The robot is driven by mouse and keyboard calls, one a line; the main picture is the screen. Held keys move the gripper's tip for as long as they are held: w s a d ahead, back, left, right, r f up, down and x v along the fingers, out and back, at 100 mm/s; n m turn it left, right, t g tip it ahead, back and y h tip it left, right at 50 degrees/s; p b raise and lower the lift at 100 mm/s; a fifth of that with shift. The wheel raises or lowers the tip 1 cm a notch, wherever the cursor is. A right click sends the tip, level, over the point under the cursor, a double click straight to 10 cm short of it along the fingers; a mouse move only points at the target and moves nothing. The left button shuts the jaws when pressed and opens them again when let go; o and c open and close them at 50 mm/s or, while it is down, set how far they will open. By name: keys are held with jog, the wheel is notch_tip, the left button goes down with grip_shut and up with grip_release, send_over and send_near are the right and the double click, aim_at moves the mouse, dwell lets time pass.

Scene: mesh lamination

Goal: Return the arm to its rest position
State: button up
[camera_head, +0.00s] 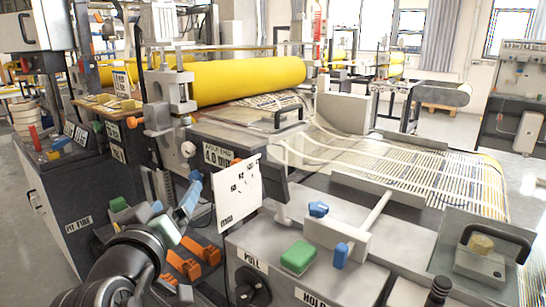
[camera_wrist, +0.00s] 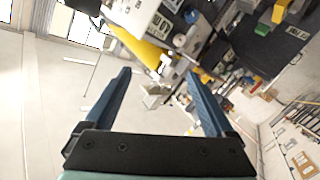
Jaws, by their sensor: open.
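My black arm (camera_head: 122,262) reaches up from the bottom left in the head view. My gripper (camera_head: 190,190) points up and away, in front of the machine's dark left side and left of a white panel (camera_head: 238,192). In the wrist view my gripper (camera_wrist: 158,74) shows two blue fingers spread wide apart. Nothing is between them, and the room shows through the gap.
A large yellow roller (camera_head: 245,80) lies across the machine behind my gripper. Mesh (camera_head: 400,165) lies on the right-hand bed. A green block (camera_head: 298,257), blue knobs (camera_head: 318,209) and orange clips (camera_head: 183,264) are nearby.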

jog(key=s+d+r+m+t, duration=0.25)
jog(key=s+d+r, duration=0.2)
jog(key=r, duration=0.35)
jog(key=s+d+r+m+t, duration=0.1)
jog(key=s+d+r+t, duration=0.2)
jog(key=d+r, duration=0.45)
jog(key=s+d+r+m+t+h, duration=0.1)
jog(key=s+d+r+m+t, duration=0.35)
jog(key=s+r, duration=0.8)
notch_tip(320, 180, up, 22)
jog(key=w+n+p, duration=0.1)
jog(key=n+p, duration=0.1)
jog(key=p, duration=2.1)
jog(key=shift+t, duration=0.3)
